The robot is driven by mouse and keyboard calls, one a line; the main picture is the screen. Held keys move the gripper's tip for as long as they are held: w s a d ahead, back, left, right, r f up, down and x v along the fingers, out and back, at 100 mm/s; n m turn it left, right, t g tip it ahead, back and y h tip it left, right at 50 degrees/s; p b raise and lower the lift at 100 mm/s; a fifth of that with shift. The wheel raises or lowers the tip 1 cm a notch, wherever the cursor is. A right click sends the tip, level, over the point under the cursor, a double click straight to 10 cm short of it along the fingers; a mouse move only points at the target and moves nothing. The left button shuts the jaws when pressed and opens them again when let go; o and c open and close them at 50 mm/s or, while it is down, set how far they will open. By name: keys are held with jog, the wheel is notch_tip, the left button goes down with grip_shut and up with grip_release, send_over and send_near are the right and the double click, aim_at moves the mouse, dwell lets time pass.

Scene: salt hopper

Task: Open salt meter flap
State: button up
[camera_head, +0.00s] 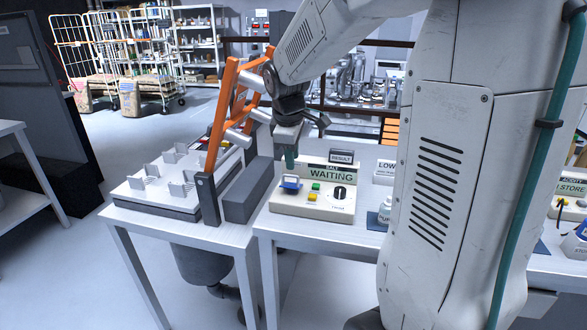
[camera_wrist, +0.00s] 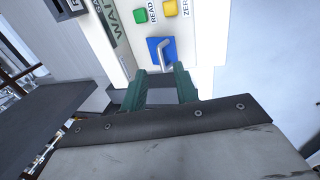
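The salt meter (camera_head: 318,206) is a cream box on the table, with a green display reading SALT WAITING, coloured buttons and a black knob. Its small blue flap (camera_head: 291,183) is at the left of the face. In the wrist view the blue flap (camera_wrist: 154,46) carries a pale bar handle (camera_wrist: 164,52), and appears flat against the face. My gripper (camera_head: 290,165) points down just above the flap. In the wrist view my gripper (camera_wrist: 160,74) has its two green fingers apart, nothing between them, with the handle just beyond the tips. Contact cannot be made out.
A dark grey block (camera_head: 248,190) and an orange-framed rack (camera_head: 226,115) stand left of the meter. A white tray with upright holders (camera_head: 165,184) is further left. A RESULT sign (camera_head: 341,156) rises behind the meter. A small white bottle (camera_head: 385,210) stands at its right.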

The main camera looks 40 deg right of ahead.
send_over(293, 186)
jog(key=shift+s+a+x, duration=0.1)
jog(key=shift+a+x, duration=0.05)
jog(key=shift+x, duration=0.6)
jog(key=shift+s+a+x, duration=0.1)
jog(key=shift+x, duration=0.65)
jog(key=shift+s+a+x, duration=0.1)
jog(key=shift+a+x, duration=0.05)
jog(key=shift+x, duration=0.6)
grip_shut()
jog(key=shift+w+d+r+g+y, duration=0.3)
jog(key=shift+w+d+g+y, duration=0.5)
jog(key=shift+y, duration=0.4)
jog(key=shift+w+d+r+g+y, duration=0.15)
jog(key=shift+w+d+g+y, duration=0.35)
jog(key=shift+d+g+y, duration=0.4)
jog(key=shift+w+d+f+g+y, duration=0.1)
jog(key=shift+w+d+g+y, duration=0.4)
jog(key=shift+g+y, duration=0.35)
jog(key=shift+w+d+f+g+y, duration=0.1)
jog(key=shift+w+d+g+y, duration=0.45)
jog(key=shift+y, duration=0.5)
jog(key=shift+s, duration=0.1)
